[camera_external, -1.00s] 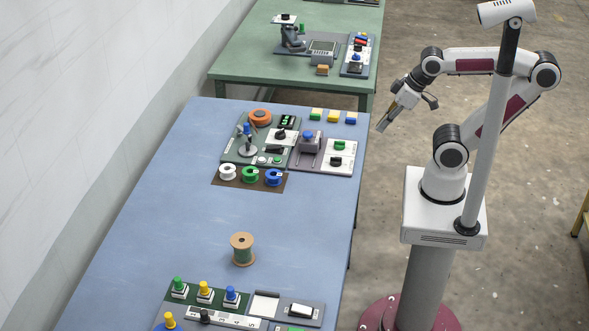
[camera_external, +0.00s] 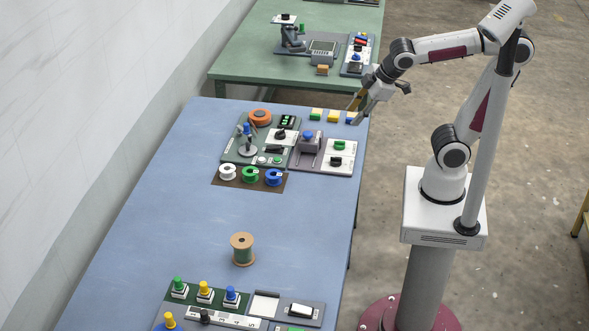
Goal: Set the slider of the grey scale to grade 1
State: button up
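A pale grey strip with dark marks, which looks like the grey scale (camera_external: 235,321), lies on the near panel at the bottom of the view. A black knob (camera_external: 205,316), apparently its slider, stands toward the strip's left end. The marks are too small to read for certain, so I cannot tell the grade. My gripper (camera_external: 356,112) is in the air by the far right corner of the blue table, well away from the strip. Its fingers point down and left, near a blue-topped block. They are too small to show whether they are open, and I see nothing held.
Green, yellow and blue buttons (camera_external: 204,291) stand close behind the strip. A wooden spool (camera_external: 242,249) stands mid-table. Further back are white, green and blue reels (camera_external: 250,175) and a panel with a blue-knobbed lever (camera_external: 309,139). The blue table (camera_external: 170,225) is mostly bare.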

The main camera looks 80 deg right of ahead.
jog(key=w+a+r+n+t+h, duration=0.1)
jog(key=w+a+n, duration=0.4)
jog(key=w, duration=0.4)
jog(key=w+a+n+t+h, duration=0.1)
jog(key=w+a+n, duration=0.35)
jog(key=w, duration=0.45)
jog(key=w+a+f+n+t+y, duration=0.1)
jog(key=w+a+f+n, duration=0.1)
jog(key=w+a+n, duration=0.45)
jog(key=w+a+f+n+t, duration=0.1)
jog(key=w+a+n, duration=0.15)
jog(key=a, duration=0.75)
jog(key=n+t+y, duration=0.3)
jog(key=n+y, duration=0.4)
jog(key=n, duration=0.9)
send_near(204, 315)
jog(key=shift+w+f, duration=1.1)
jog(key=shift+w, duration=0.15)
jog(key=shift+x, duration=3.75)
